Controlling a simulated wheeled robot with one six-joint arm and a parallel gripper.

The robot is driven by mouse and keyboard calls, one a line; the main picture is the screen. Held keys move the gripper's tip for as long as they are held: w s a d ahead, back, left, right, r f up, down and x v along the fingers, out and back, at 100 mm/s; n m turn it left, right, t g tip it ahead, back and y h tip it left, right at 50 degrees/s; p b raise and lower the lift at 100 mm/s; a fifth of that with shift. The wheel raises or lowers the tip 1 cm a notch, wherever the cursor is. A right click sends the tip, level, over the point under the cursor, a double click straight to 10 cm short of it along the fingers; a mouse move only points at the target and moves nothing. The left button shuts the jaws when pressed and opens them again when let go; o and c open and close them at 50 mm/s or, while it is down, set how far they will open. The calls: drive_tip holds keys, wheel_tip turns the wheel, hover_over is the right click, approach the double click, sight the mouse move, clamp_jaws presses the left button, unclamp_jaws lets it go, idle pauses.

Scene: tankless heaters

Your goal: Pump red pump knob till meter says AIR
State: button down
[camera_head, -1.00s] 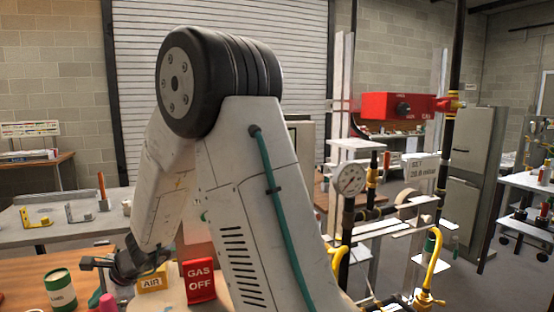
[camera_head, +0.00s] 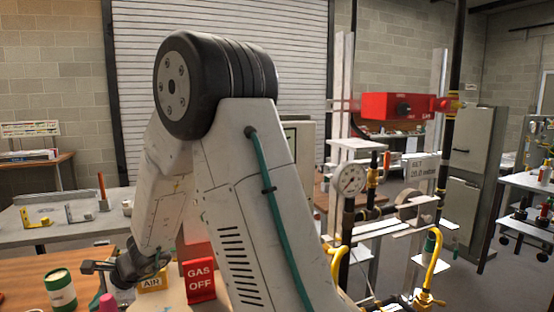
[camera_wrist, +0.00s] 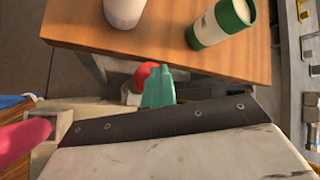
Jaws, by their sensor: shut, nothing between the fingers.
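In the wrist view a round red knob (camera_wrist: 147,74) shows beside and partly behind the teal fingertips of my gripper (camera_wrist: 158,88). The fingers are shut with nothing between them; whether they touch the knob is unclear. In the head view my gripper (camera_head: 90,267) is low at the left, and the red knob cannot be made out. A yellow block reading AIR (camera_head: 151,283) sits just below my wrist, partly covered by it. A round white dial gauge (camera_head: 350,180) is mounted on the pipework at the right; its reading is too small to tell.
A red GAS OFF sign (camera_head: 200,281) stands right of the AIR block. A green-and-white can (camera_head: 60,290) and a pink object (camera_head: 107,303) are near my gripper. A white cup (camera_wrist: 123,10) is on the wooden table (camera_wrist: 190,55). Yellow piping (camera_head: 430,272) is at the right.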

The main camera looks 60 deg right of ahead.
drive_tip(key=shift+f, duration=0.2)
idle(0.4)
drive_tip(key=shift+r, duration=0.1)
drive_tip(key=shift+r, duration=3.55)
